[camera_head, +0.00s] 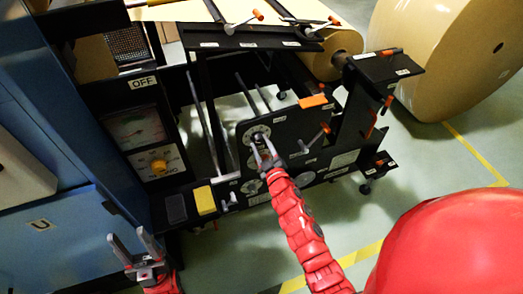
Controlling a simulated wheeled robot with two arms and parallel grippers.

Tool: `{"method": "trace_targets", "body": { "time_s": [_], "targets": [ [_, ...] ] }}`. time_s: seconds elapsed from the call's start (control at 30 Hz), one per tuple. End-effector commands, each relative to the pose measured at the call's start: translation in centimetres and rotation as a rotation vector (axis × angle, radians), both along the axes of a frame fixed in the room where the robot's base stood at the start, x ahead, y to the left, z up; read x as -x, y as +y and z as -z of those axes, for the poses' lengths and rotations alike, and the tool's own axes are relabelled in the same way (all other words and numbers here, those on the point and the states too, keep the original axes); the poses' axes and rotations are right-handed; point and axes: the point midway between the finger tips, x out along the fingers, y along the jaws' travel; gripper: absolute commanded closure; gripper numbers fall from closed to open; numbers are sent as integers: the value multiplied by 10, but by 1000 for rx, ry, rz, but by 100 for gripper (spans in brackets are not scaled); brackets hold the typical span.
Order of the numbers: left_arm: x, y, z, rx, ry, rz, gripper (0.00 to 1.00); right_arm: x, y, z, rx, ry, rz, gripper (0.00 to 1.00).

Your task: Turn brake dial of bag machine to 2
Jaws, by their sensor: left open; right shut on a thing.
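The bag machine's black side panel (299,123) stands in the middle, with several round dials on it. The upper left dial (249,132) has a pale ring, and I take it for the brake dial; its numbers are too small to read. My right gripper (263,143) is at this dial, its fingers shut on the knob in the ring's middle. The fingers partly hide the knob, so its setting cannot be read. My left gripper (137,241) is open and empty at the lower left, apart from the machine.
A control box with a gauge (138,128) and a yellow knob (158,166) stands at the left. A yellow block (204,200) lies on the machine's ledge. Orange-handled levers (324,128) stick out nearby. A large kraft roll (445,50) stands at the back right.

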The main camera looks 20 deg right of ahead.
Motion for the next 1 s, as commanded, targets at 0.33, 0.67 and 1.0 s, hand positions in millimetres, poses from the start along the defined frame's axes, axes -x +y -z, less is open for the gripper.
{"method": "trace_targets", "body": {
  "time_s": [0.33, 0.67, 1.0],
  "targets": [
    [0, 0, 35, 0, 0, 0, 50, 0, 1, 4, 333, -14, -4, 100],
    [0, 0, 55, 0, 0, 0, 50, 0, 1, 4, 637, -22, -2, 100],
    [0, 0, 67, 0, 0, 0, 50, 0, 2, 1, 862, -32, -2, 100]
  ]
}}
